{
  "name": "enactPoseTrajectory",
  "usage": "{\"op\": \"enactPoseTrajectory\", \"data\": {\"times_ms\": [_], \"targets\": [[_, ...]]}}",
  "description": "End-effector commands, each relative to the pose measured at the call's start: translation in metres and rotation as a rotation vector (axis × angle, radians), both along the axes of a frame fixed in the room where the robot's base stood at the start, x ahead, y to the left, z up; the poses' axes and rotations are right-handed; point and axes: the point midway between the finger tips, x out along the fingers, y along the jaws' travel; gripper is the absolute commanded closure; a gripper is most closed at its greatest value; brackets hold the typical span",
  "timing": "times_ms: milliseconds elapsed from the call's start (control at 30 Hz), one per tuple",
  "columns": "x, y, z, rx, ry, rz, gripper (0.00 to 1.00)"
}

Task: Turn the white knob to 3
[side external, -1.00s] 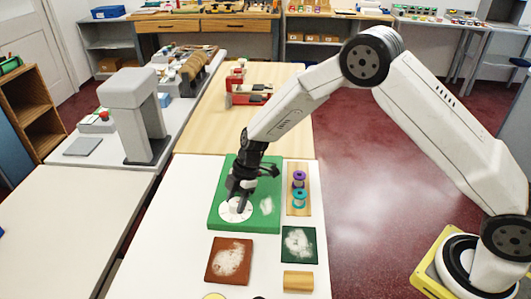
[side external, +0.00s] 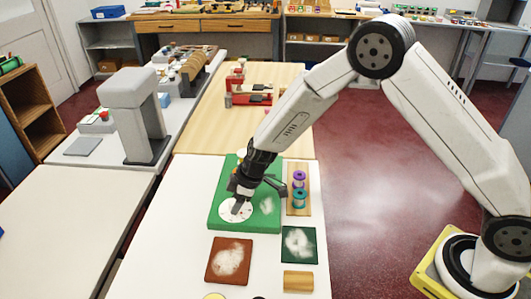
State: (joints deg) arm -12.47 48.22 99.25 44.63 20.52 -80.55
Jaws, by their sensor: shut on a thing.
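The white knob's round white dial (side external: 229,213) sits on a green board (side external: 215,222) on the white table. My gripper (side external: 240,203) is over the dial, pointing down, shut on the white knob at the dial's middle. The fingers hide most of the knob. The dial's marks are too small to read, so I cannot tell which number the knob points to.
Right of the board, a wooden strip (side external: 299,211) holds a purple spool (side external: 299,176) and a teal spool (side external: 299,198). In front lie a brown swatch (side external: 217,271), a dark green swatch (side external: 312,258) and a wooden block (side external: 298,281). The table at left is bare.

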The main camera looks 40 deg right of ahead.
Motion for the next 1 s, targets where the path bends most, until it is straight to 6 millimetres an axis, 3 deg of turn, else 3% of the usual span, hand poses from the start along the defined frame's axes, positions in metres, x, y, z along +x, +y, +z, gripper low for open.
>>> {"op": "enactPoseTrajectory", "data": {"times_ms": [1000], "targets": [[-0.0010, 0.0008, 0.0000, -0.001, -0.001, -0.409, 1.00]]}}
